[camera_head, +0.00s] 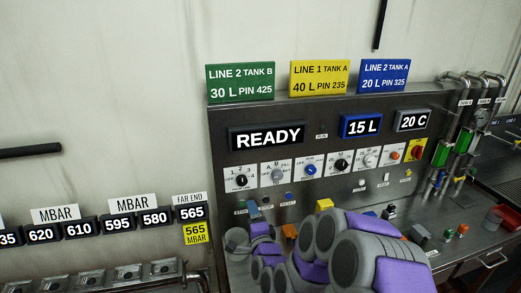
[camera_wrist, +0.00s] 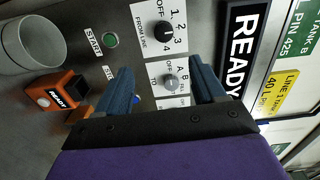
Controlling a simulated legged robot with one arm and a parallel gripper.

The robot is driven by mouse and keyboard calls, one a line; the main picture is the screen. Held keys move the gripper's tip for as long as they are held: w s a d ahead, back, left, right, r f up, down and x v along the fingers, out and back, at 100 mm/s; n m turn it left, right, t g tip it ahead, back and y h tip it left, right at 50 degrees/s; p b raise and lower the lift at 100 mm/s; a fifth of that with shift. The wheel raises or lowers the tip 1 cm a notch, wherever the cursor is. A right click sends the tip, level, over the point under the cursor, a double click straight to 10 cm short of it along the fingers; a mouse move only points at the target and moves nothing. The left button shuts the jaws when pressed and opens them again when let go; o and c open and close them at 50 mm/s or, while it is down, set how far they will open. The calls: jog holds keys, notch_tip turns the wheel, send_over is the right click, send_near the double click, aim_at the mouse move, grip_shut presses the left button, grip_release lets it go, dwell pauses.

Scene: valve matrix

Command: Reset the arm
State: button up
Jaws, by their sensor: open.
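My arm, grey and purple, reaches across the lower part of the control panel (camera_head: 290,120) in the head view and hides some of its lower area. My gripper (camera_wrist: 160,85) shows in the wrist view with its two blue-grey fingers apart and nothing between them. Between and beyond the fingers are a grey A/B knob (camera_wrist: 170,81) and a black numbered knob (camera_wrist: 162,34) on white plates. The fingers look to be in front of the panel; I cannot tell how far from it.
The panel displays READY (camera_head: 267,138), 15 L (camera_head: 361,126) and 20 C (camera_head: 412,121). Green, yellow and blue signs stand on top. Pipes (camera_head: 470,110) rise at the right. An orange box (camera_wrist: 52,94) and a grey cup (camera_wrist: 32,42) are near the gripper. Pressure displays (camera_head: 110,227) line the left wall.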

jog(key=s+d+n+g+h+b, duration=0.1)
jog(key=s+d+n+g, duration=0.4)
jog(key=s, duration=1)
jog(key=s+d+n+g+h+b, duration=0.1)
jog(key=s+d+n+g, duration=0.3)
jog(key=s, duration=1.1)
jog(key=s+d+r+n+g+h+b, duration=0.1)
jog(key=s+d+n+g+h, duration=0.2)
jog(key=s+d+g, duration=0.6)
jog(key=s+n+g, duration=0.1)
jog(key=s+n, duration=0.1)
jog(key=s, duration=0.5)
jog(key=shift+n+b, duration=0.3)
jog(key=shift+b, duration=0.05)
jog(key=shift+d, duration=0.1)
